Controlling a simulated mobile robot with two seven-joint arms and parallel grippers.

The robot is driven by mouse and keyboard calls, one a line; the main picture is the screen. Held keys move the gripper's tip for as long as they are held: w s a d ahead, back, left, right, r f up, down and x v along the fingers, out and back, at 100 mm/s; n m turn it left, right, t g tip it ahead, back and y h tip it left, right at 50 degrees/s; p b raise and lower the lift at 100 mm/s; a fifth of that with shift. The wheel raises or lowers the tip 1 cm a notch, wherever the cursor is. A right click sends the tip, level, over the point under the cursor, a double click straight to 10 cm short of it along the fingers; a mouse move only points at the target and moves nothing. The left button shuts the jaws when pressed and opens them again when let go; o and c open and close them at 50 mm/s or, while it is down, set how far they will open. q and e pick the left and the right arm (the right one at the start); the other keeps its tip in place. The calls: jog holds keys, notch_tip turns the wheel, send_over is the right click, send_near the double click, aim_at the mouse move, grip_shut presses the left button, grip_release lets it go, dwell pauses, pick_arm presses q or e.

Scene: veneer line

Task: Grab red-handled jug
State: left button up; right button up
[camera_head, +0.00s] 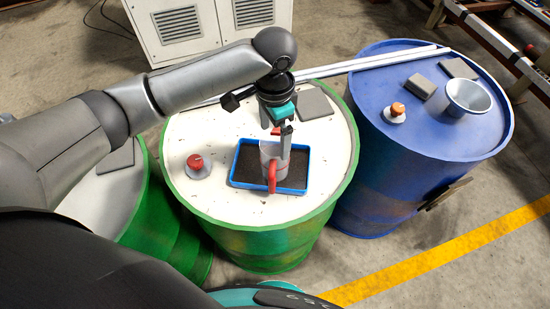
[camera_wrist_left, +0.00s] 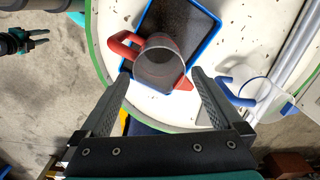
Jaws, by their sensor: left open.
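The red-handled jug (camera_head: 268,153) is a clear grey cup standing in a blue-rimmed tray (camera_head: 236,183) on the green drum; its red handle (camera_head: 271,180) faces the front. My left gripper (camera_head: 279,142) is open and comes down from above at the jug, partly covering it. In the left wrist view the jug (camera_wrist_left: 160,68) shows between and just beyond the two spread fingers (camera_wrist_left: 160,76), with the red handle toward the upper left. I cannot tell whether a finger touches it. My right gripper (camera_wrist_left: 38,38) shows at the left edge of the wrist view, fingers apart and empty.
A red-knobbed piece (camera_head: 198,166) stands left of the tray, and a grey block (camera_head: 315,104) lies behind it. A blue-handled clear jug (camera_wrist_left: 247,90) shows in the wrist view. The blue drum (camera_head: 430,134) holds a bowl (camera_head: 468,97) and small blocks. White rails (camera_head: 370,61) run behind.

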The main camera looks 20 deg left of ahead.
aim_at(275, 143)
pick_arm(q)
jog(key=shift+f, duration=1.35)
jog(key=shift+d+f, duration=0.1)
jog(key=shift+f, duration=0.25)
notch_tip(275, 143, down, 4)
jog(key=shift+w+d+r+b, duration=0.1)
jog(key=shift+r+b, duration=0.1)
jog(key=shift+b, duration=0.15)
jog(key=shift+f, duration=0.4)
pick_arm(e)
jog(key=shift+w+a+f, duration=0.1)
jog(key=shift+w+f, duration=0.1)
jog(key=shift+w, duration=0.3)
jog(key=shift+w+f, duration=0.2)
jog(key=shift+w, duration=0.3)
jog(key=shift+s, duration=0.1)
pick_arm(q)
jog(key=shift+c, duration=0.7)
jog(key=c, duration=1)
